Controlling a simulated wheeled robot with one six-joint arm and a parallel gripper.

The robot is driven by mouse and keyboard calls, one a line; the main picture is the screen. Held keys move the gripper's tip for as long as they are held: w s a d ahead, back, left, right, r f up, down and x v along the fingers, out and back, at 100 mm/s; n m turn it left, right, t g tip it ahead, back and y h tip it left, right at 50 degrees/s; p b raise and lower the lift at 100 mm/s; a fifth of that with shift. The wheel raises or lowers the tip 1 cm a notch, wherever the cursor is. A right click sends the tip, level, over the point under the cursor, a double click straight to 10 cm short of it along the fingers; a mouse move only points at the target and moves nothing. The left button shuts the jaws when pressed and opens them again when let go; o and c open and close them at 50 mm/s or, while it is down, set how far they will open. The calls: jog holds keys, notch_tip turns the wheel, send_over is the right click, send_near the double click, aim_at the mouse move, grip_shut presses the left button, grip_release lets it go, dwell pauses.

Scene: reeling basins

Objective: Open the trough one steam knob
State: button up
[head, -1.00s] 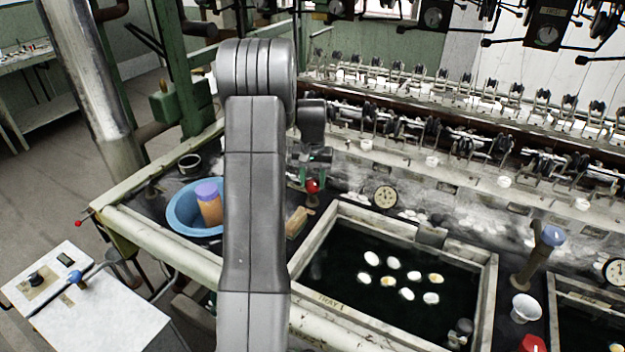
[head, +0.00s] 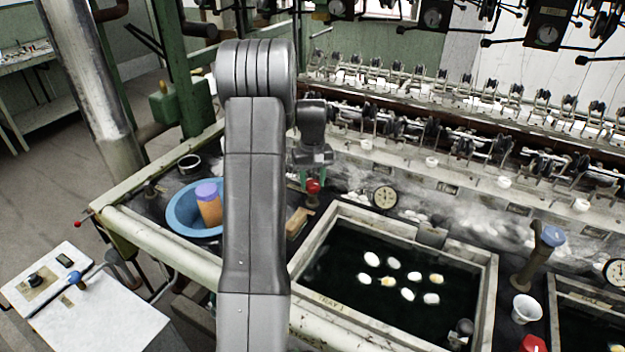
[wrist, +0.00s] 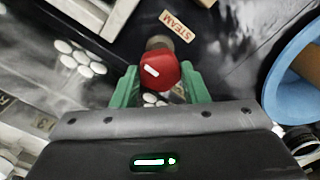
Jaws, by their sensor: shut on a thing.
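The red steam knob (head: 313,186) stands at the left back corner of the first trough (head: 330,297), marked TRAY 1. In the wrist view the knob (wrist: 160,72) shows a white mark on its top, and a STEAM label (wrist: 177,26) lies beside its stem. My gripper (head: 313,180) is over the knob, pointing down. In the wrist view its green fingers (wrist: 160,88) sit on either side of the knob and are shut on it. The far side of the knob is partly hidden by the fingers in the head view.
A blue basin (head: 180,215) with an orange container (head: 209,208) stands left of the knob. A round gauge (head: 385,197) is to the right. White cocoons float in the trough's dark water. Reeling machinery runs along the back.

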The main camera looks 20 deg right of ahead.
aim_at(312, 183)
jog(key=shift+w+r, duration=0.1)
jog(key=o, duration=1)
jog(key=shift+c, duration=0.2)
jog(key=shift+r, duration=0.1)
notch_tip(312, 183, up, 14)
jog(key=shift+f+b, duration=0.2)
jog(key=shift+b, duration=0.25)
